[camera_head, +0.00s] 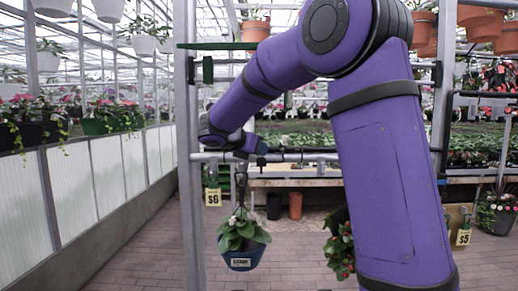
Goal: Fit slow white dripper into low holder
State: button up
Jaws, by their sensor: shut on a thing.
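My gripper (259,148) is at the far end of my purple arm, small in the view, close to the horizontal rail of the metal rack. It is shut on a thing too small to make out. I cannot pick out the white dripper or the low holder for certain. A blue hanging pot (244,261) with a green leafy plant and a white label hangs by a dark hanger (241,186) just below and left of my gripper. My arm hides part of the rack.
A metal rack post (189,220) stands left of the pot. Another plant with red fruit (341,250) hangs partly behind my arm. Dark and orange pots (295,205) stand under a bench behind. Orange pots hang at upper right. The brick aisle on the left is clear.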

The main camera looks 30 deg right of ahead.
jog(key=o, duration=0.8)
jog(key=v, duration=1)
jog(key=shift+a+r, duration=0.15)
jog(key=shift+a, duration=0.25)
jog(key=s+a+f+m+t+y, duration=0.1)
jog(key=s+f+m+y, duration=0.3)
jog(key=s, duration=0.7)
jog(key=s+a+f+m+t+y, duration=0.1)
jog(key=s+f+m+y, duration=0.3)
jog(key=s+m, duration=0.5)
jog(key=s+a+f+m+y, duration=0.3)
jog(key=s+m, duration=0.4)
jog(key=s, duration=0.5)
jog(key=shift+s+f+t+y, duration=0.4)
jog(key=shift+f+y, duration=0.1)
jog(key=shift+y, duration=0.6)
